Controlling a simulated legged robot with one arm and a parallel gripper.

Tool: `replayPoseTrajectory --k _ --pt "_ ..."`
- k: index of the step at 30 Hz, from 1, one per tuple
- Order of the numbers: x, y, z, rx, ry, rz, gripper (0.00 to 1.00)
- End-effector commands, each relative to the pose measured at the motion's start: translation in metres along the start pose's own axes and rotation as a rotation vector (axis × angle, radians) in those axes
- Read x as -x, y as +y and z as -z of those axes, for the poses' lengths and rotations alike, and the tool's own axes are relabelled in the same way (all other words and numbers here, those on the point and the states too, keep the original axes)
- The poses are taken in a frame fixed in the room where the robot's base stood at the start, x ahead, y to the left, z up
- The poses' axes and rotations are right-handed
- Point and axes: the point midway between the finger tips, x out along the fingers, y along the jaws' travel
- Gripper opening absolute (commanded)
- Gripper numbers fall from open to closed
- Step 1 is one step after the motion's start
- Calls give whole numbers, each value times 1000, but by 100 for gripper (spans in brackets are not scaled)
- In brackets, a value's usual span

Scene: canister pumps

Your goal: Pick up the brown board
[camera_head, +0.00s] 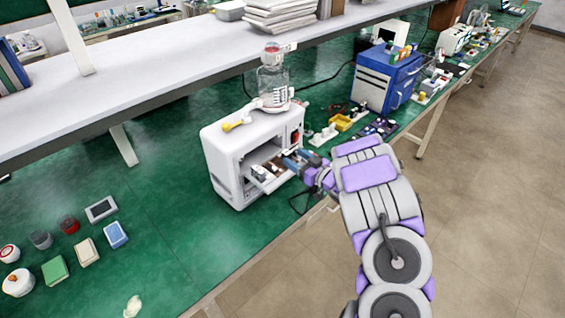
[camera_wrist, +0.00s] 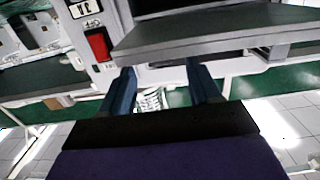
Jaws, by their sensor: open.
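I cannot clearly pick out a brown board in either view. My gripper (camera_head: 296,162) is at the open front of a white boxy machine (camera_head: 222,168) in the head view, by a pulled-out tray (camera_head: 270,184) with small parts on it. In the wrist view my gripper (camera_wrist: 163,78) has its two dark blue fingers apart, with nothing held between them. A flat grey panel (camera_wrist: 210,32) lies just beyond and above the fingertips. A small white ribbed thing (camera_wrist: 152,99) shows between the fingers, further off. My gripper and arm hide part of the tray and the bench behind.
A clear bottle (camera_head: 273,80) stands on the machine. Small boxes and jars, including a green box (camera_head: 55,270), lie at left. A white shelf (camera_head: 130,70) runs above the green bench.

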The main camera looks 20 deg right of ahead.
Motion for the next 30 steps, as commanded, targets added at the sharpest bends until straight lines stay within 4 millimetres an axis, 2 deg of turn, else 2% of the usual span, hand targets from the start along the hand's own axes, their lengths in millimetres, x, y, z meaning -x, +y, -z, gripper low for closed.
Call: replayPoseTrajectory --k 12,19,30 --pt "-49 -1 -5 -2 2 3 62" --pt "-50 0 -4 -1 1 2 62" --pt "-50 0 -4 -1 1 2 27"
